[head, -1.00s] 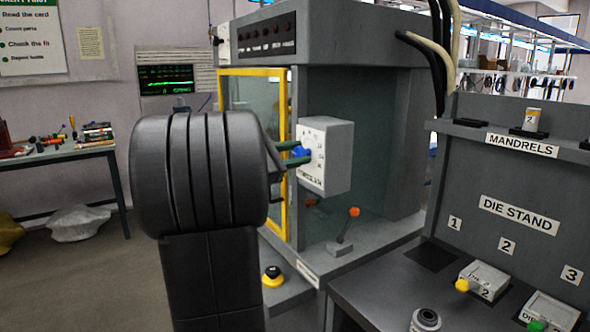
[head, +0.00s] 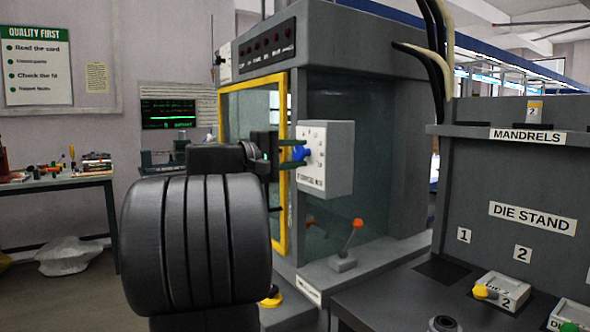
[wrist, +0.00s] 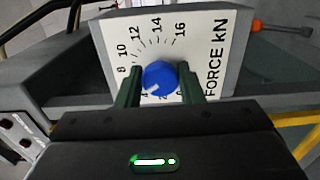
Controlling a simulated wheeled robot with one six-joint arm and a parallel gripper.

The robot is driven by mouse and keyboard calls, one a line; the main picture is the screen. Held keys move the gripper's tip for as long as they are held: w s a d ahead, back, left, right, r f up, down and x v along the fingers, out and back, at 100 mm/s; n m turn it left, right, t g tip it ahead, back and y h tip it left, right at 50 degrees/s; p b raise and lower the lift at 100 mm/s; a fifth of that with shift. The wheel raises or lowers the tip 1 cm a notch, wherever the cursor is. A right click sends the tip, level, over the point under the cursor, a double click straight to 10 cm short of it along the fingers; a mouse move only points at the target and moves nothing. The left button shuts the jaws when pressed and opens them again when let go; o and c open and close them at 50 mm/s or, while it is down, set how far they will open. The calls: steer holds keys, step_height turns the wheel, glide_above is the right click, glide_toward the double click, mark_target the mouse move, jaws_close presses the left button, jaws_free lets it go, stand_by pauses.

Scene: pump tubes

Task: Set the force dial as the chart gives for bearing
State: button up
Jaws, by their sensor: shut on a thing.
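The blue force dial (wrist: 160,76) sits on a white panel marked FORCE kN (wrist: 215,55). Its white pointer mark faces the lower left in the wrist view, near the low numbers around 4. The numbers 8 to 16 show, and others are partly hidden. My gripper (wrist: 160,80) is shut on the dial, one dark green finger on each side. In the head view, the dial (head: 301,153) is on the front of a light grey box (head: 337,150), with my gripper (head: 298,153) at it from the left. No chart for bearing is readable.
The grey machine has a yellow-framed door (head: 282,210) behind my gripper and an orange-tipped lever (head: 353,238) below the box. A die stand (head: 530,215) is at right. A poster (head: 37,65) and a green screen (head: 168,114) are on the left wall.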

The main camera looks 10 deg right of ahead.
steer(key=m+b, duration=0.2)
steer(key=shift+f+m, duration=0.35)
steer(key=shift+m, duration=0.05)
steer(key=shift+r+m+b, duration=0.1)
steer(key=shift+m+b, duration=1.4)
steer(key=o, duration=0.9)
steer(key=shift+r, duration=0.1)
steer(key=shift+o, duration=0.2)
steer(key=p+v, duration=0.1)
steer(key=v, duration=1.2)
steer(key=shift+a+p, duration=0.35)
steer(key=shift+a, duration=0.05)
steer(key=b+x, duration=0.2)
steer(key=x, duration=1.2)
steer(key=shift+s, duration=0.1)
